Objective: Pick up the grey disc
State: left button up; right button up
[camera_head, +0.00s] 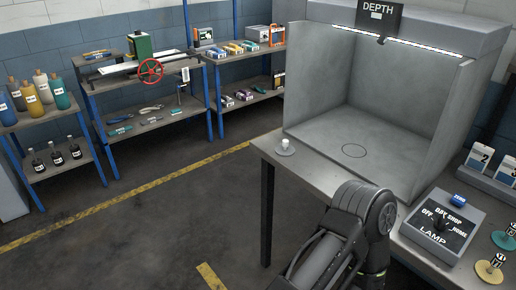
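The grey disc (286,151) lies flat near the left front corner of the grey table (313,171). A small white knob stands upright on its middle. One of my arms comes in from the bottom edge, and its dark links cover part of the table's front edge, to the right of and nearer than the disc. No gripper fingers show on this arm, and my other arm is out of view. Nothing touches the disc.
A grey booth (395,120) with a ring mark on its floor stands behind the disc. A lamp control box (443,225), a teal disc (503,241) and a yellow disc (488,272) are at right. Shelves (150,118) line the left wall. Open floor lies between.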

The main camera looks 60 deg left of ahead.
aim_at(285, 149)
jog(key=j+u, duration=0.1)
jog(key=u, duration=1.75)
jog(key=i+j, duration=0.9)
jog(key=i, duration=0.15)
jog(key=i+j+z, duration=0.25)
jog(key=k+l+z, duration=0.1)
jog(key=z, duration=1.2)
